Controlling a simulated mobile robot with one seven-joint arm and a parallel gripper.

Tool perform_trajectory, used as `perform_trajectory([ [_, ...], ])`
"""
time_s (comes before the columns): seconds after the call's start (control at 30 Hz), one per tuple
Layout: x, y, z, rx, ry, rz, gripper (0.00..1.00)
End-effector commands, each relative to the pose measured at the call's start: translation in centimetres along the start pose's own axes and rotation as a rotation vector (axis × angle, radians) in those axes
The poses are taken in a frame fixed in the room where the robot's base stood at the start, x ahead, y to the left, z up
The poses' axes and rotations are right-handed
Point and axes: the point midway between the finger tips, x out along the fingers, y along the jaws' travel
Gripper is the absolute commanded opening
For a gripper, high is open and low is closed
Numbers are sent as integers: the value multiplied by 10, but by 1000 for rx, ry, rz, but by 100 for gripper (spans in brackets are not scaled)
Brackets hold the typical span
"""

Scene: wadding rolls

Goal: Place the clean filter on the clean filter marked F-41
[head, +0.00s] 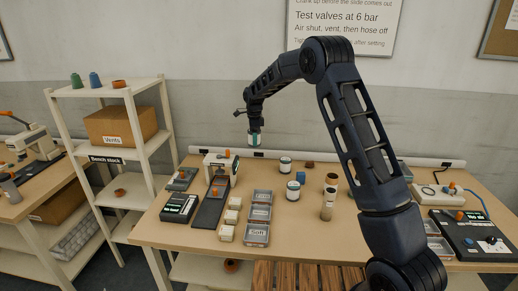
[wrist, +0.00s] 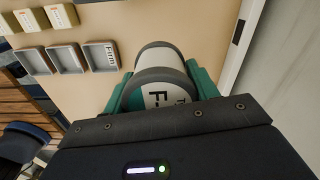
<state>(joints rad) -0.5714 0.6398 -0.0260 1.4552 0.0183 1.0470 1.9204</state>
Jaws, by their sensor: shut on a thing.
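My gripper (wrist: 163,88) is shut on a filter (wrist: 158,98), its teal fingers on either side. The filter has a white and teal label with a partly hidden "F-" and a dark grey rim; the rest of its number is hidden. A white cylindrical part with a dark edge shows just beyond it; I cannot tell whether it is the same filter. In the head view, my gripper (head: 254,139) is raised above the back of the bench. A white filter with dark bands (head: 285,164) and a white and teal one (head: 293,191) stand on the bench, their labels unreadable.
Brown-and-white cylinders (head: 331,181) stand right of these filters. Grey labelled trays (head: 258,213) and pale blocks (head: 229,217) lie at front left, beside a dark device (head: 180,207). A shelf rack (head: 135,130) stands left. Bare bench (head: 285,235) shows at the front middle.

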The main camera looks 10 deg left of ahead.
Motion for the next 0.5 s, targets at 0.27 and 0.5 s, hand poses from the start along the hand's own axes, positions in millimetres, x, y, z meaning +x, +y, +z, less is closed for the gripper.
perform_trajectory([
  [0.27,-35,-25,-67,20,2,-4,32],
  [0.5,-68,-42,-138,32,1,-3,32],
])
